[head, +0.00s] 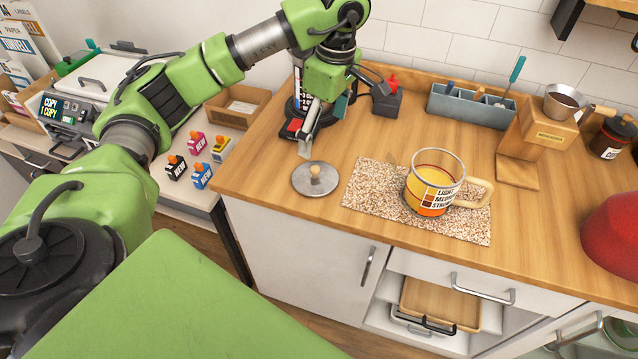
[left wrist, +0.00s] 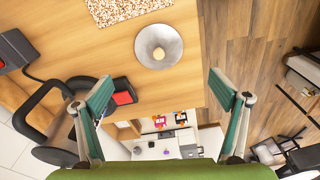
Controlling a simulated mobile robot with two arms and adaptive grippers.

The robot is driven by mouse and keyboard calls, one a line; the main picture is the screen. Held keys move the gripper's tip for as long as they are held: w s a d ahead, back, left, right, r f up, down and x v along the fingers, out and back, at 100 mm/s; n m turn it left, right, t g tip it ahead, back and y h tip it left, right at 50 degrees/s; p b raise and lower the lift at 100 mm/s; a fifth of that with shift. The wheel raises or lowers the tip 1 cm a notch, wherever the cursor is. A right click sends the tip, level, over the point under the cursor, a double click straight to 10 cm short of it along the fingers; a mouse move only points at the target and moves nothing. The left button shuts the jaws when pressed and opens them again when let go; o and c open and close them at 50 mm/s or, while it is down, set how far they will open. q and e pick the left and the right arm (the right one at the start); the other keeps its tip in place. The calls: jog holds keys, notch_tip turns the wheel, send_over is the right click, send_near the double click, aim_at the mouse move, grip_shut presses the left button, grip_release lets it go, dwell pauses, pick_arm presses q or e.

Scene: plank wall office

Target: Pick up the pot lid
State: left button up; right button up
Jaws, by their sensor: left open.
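The pot lid (head: 315,181) is a round grey metal disc with a small light wooden knob. It lies flat on the wooden counter near its front left edge. My left gripper (head: 322,130) is above and behind the lid, pointing down, with nothing between its fingers. In the left wrist view the teal finger pads (left wrist: 162,88) are wide apart. The lid (left wrist: 158,47) shows there beyond the fingertips, roughly centred between them and not touched. My right gripper is not in view.
A speckled mat (head: 373,197) with a large glass mug (head: 432,187) lies just right of the lid. A dark dispenser (head: 296,95) stands behind my left gripper. A blue-grey organiser (head: 470,106) is at the back. The counter (head: 262,170) left of the lid is bare.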

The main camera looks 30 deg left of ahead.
pick_arm(q)
jog(key=p, duration=0.2)
send_over(315, 170)
jog(key=f, duration=0.8)
jog(key=shift+w+d, duration=0.15)
jog(key=shift+d, duration=0.25)
jog(key=f+p, duration=0.1)
jog(key=f, duration=0.1)
jog(key=a+f+p, duration=0.1)
jog(key=f, duration=0.1)
jog(key=shift+f, duration=0.8)
jog(key=c, duration=1.8)
grip_shut()
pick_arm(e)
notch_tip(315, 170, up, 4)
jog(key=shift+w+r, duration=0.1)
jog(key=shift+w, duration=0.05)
